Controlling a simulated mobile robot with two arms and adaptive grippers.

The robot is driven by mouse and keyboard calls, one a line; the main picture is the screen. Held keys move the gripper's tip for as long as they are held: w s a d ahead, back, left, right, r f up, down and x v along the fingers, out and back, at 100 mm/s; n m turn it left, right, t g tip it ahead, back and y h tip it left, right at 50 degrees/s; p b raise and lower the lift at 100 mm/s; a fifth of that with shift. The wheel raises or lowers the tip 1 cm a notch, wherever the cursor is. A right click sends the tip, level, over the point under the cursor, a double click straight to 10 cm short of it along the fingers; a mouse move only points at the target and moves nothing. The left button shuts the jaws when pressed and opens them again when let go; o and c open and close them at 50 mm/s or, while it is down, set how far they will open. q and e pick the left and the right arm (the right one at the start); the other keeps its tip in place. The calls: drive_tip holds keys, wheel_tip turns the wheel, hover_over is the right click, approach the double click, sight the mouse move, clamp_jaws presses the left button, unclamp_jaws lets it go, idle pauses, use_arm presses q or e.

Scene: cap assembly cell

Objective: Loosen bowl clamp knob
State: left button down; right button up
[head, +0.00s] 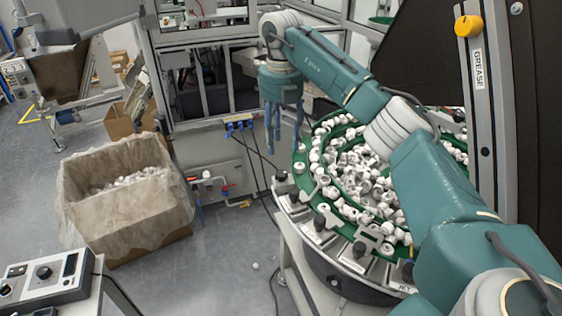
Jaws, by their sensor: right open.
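The round green feeder bowl (302,158) is full of white caps and stands at the right. Several dark clamp knobs sit on grey clamps around its near and left rim, among them a left knob (281,176), a front knob (319,222) and another front knob (359,249). My right gripper (284,136) points down by the bowl's back left edge, in the picture above the left knob. Its fingers are apart with nothing between them, and it appears clear of the knobs. My right arm hides the bowl's right side. My left gripper is out of view.
A carton (135,224) with a plastic liner and white caps stands on the floor at left. A control box (45,278) is at the lower left. A dark panel with a yellow grease knob (468,26) rises at right. Cables hang behind the gripper.

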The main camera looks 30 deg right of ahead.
sight(281, 173)
drive_tip(key=shift+s+a+f+p, duration=0.25)
drive_tip(key=shift+s+f, duration=0.1)
drive_tip(key=shift+f, duration=0.2)
drive_tip(key=shift+s+a+f+p, duration=0.15)
drive_tip(key=shift+s+f+p, duration=0.15)
drive_tip(key=shift+f, duration=0.25)
wheel_tip(281, 173, down, 4)
drive_tip(key=shift+r+p, duration=0.25)
drive_tip(key=shift+p, duration=0.25)
drive_tip(key=f, duration=0.2)
drive_tip(key=shift+w+d+f+p, duration=0.25)
drive_tip(key=shift+w+f+p, duration=0.05)
drive_tip(key=shift+w, duration=0.05)
drive_tip(key=shift+s+a+f, duration=0.1)
drive_tip(key=shift+f, duration=0.3)
drive_tip(key=c, duration=1.1)
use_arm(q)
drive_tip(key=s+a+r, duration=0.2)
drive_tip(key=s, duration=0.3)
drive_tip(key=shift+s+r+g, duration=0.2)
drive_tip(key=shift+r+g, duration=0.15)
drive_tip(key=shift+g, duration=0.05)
use_arm(e)
drive_tip(key=shift+c, duration=0.3)
